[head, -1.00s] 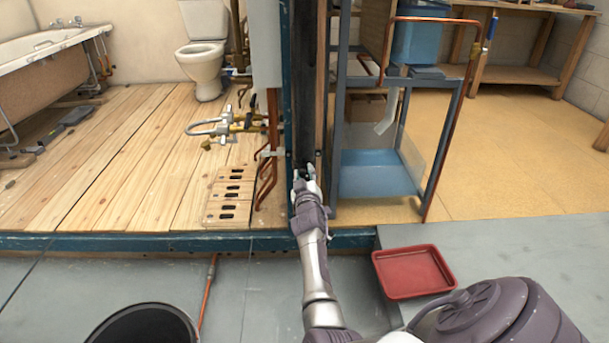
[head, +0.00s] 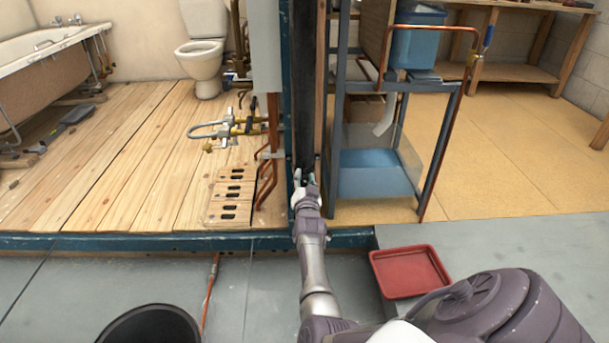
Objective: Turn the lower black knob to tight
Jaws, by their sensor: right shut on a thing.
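My right gripper (head: 305,181) is at the foot of the dark upright panel (head: 304,110) in the middle of the head view. It is shut on a small dark thing between its fingertips, which appears to be the lower black knob (head: 305,178). The fingers hide most of the knob, so its turn and any marks cannot be read. No upper knob can be made out. My left gripper is not in view.
A blue post edge (head: 289,110) stands just left of the panel. A grey metal frame with a blue shelf (head: 376,175) is close on the right. Copper pipes (head: 272,150) run at the left. A red tray (head: 411,270) and a black bucket (head: 150,327) are on the grey floor.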

